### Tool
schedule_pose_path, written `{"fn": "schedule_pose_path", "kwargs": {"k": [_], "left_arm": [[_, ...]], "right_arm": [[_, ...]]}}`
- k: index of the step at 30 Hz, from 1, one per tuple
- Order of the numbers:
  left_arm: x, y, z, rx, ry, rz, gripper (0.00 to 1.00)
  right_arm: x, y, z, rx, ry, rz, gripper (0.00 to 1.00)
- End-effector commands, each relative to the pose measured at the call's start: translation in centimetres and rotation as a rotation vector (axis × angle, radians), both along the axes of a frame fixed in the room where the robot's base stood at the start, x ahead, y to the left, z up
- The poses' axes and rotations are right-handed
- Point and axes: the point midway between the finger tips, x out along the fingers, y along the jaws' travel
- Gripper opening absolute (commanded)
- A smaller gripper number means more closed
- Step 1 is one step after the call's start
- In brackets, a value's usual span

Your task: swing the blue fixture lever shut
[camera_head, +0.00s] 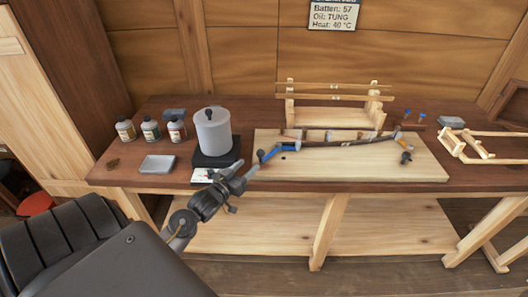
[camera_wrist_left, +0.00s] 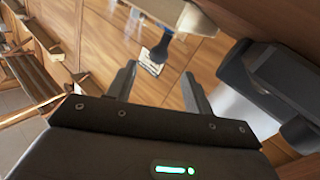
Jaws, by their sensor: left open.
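The blue fixture lever (camera_head: 270,154) sits at the left end of the fixture on the pale board (camera_head: 350,168), with a dark knob at its end. In the left wrist view a dark-ended blue piece (camera_wrist_left: 163,42), which looks like the lever, lies beyond the fingertips. A long dark brown strip (camera_head: 345,142) runs along the fixture to its right end. My left gripper (camera_head: 247,173) is open and empty, just left of and in front of the lever, apart from it as far as I can tell. Its open fingers (camera_wrist_left: 158,85) show in the wrist view. My right gripper is not in view.
A white pot (camera_head: 212,130) on a dark base stands close left of the lever. Several bottles (camera_head: 150,130) and a grey block (camera_head: 157,164) are further left. A wooden rack (camera_head: 330,112) stands behind the board, and a wooden frame (camera_head: 480,145) at right.

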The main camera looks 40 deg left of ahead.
Motion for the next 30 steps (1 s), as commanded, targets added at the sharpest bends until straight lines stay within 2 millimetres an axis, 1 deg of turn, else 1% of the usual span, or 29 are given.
{"fn": "schedule_pose_path", "kwargs": {"k": [4, 7, 15, 18, 21, 25, 30], "left_arm": [[0.4, 0.0, 0.1, -0.001, -0.002, -0.001, 0.52], [1.5, 0.1, 0.2, 0.0, -0.002, -0.001, 0.52], [6.4, 0.4, 0.3, 0.001, -0.001, 0.001, 0.52], [8.1, 0.5, 0.3, 0.001, -0.001, 0.001, 0.52], [9.4, 0.6, 0.2, 0.001, 0.0, 0.001, 0.52], [10.4, 0.7, 0.1, 0.002, 0.0, 0.001, 0.52], [10.8, 0.7, 0.0, 0.003, 0.0, 0.001, 0.52]], "right_arm": [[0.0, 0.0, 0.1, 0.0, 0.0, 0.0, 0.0], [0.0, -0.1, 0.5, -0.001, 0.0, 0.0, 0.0], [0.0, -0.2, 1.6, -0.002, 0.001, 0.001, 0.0], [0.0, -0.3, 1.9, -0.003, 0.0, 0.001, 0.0], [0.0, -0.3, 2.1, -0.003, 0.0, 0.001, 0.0], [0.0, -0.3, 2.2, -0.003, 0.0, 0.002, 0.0], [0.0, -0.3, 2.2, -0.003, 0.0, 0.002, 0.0]]}}
